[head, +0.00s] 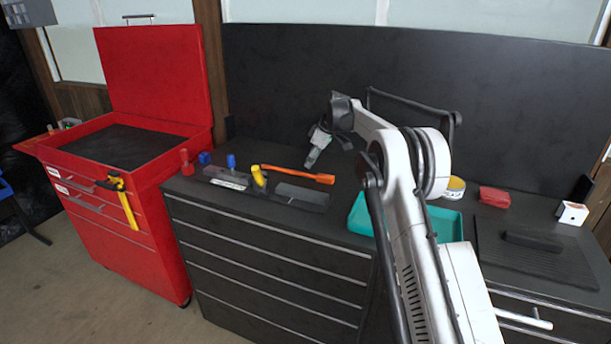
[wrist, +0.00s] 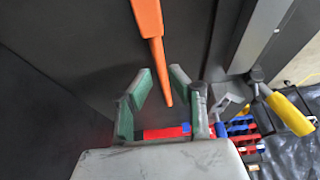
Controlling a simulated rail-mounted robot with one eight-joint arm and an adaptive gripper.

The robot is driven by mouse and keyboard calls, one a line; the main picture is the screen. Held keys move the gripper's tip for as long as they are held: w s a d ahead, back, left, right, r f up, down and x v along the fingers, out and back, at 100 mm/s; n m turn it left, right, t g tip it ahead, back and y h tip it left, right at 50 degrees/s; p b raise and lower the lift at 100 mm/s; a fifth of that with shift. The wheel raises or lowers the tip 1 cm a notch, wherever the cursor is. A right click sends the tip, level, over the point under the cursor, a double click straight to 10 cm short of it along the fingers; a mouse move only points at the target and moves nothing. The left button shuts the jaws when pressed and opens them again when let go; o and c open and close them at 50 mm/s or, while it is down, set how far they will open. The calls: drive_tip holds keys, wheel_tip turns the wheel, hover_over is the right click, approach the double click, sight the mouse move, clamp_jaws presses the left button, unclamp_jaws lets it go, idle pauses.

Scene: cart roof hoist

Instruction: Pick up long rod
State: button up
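An orange rod (head: 298,174), the only long rod-like thing I see, lies on the black cabinet top, with a wider flat end at the right. In the wrist view the orange rod (wrist: 148,22) comes down from the top edge and narrows to a thin tip. My gripper (head: 312,160) hangs above the cabinet top, close to the rod's far side. In the wrist view my gripper (wrist: 162,73) has its green-grey fingers apart, with the rod's thin tip showing between them. I see no contact. How high the fingers are above the rod is hard to tell.
A yellow-handled tool (head: 259,177) stands left of the rod, by dark holders (head: 302,195). Blue and red pieces (head: 187,161) stand further left. A teal tray (head: 448,224) and a red block (head: 494,197) are to the right. The open red cart (head: 150,240) stands at left.

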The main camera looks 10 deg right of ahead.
sight(296, 173)
drive_tip(key=shift+d+p+x, duration=0.2)
drive_tip(key=shift+p+x, duration=0.3)
drive_tip(key=shift+x, duration=2.3)
clamp_jaws()
